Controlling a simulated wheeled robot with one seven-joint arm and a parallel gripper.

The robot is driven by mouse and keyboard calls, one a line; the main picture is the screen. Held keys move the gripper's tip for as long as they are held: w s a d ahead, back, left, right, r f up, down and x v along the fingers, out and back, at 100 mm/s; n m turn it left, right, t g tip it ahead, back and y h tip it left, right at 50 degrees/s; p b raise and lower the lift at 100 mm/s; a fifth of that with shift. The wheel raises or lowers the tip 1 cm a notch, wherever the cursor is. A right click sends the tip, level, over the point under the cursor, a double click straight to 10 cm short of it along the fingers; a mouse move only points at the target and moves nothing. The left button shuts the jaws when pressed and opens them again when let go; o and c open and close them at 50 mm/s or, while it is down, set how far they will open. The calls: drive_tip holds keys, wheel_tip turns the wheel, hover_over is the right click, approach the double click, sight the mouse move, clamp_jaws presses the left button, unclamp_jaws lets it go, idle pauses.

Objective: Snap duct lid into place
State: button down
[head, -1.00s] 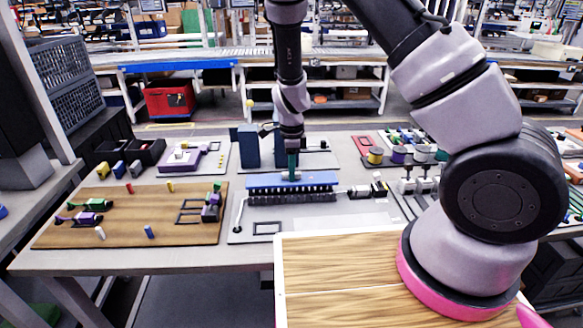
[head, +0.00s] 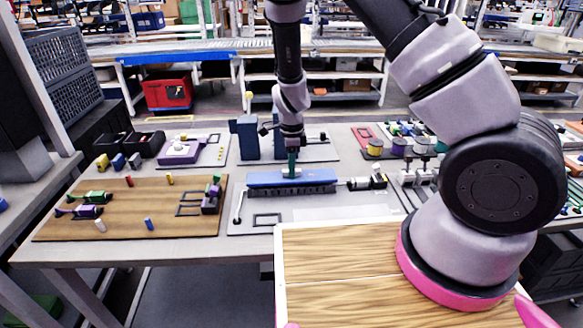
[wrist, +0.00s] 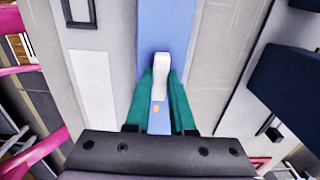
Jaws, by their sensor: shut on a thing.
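The blue duct lid (head: 315,178) lies along the top of the black slotted duct (head: 290,190) on the grey board. In the head view it covers the upper part of the duct's teeth; I cannot tell whether it is snapped on. My gripper (head: 291,168) points straight down at the lid's middle. In the wrist view the green fingers (wrist: 161,90) are shut on the white handle (wrist: 161,72) that stands up from the blue lid (wrist: 168,28).
A wooden board (head: 130,235) with small coloured parts lies to the left. Dark blue upright blocks (head: 247,140) stand behind the duct.

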drive_tip(key=shift+f, duration=0.6)
idle(1.1)
drive_tip(key=c, duration=0.7)
unclamp_jaws()
wheel_tip(320, 180, up, 10)
drive_tip(key=shift+f, duration=0.25)
drive_tip(key=shift+r, duration=0.65)
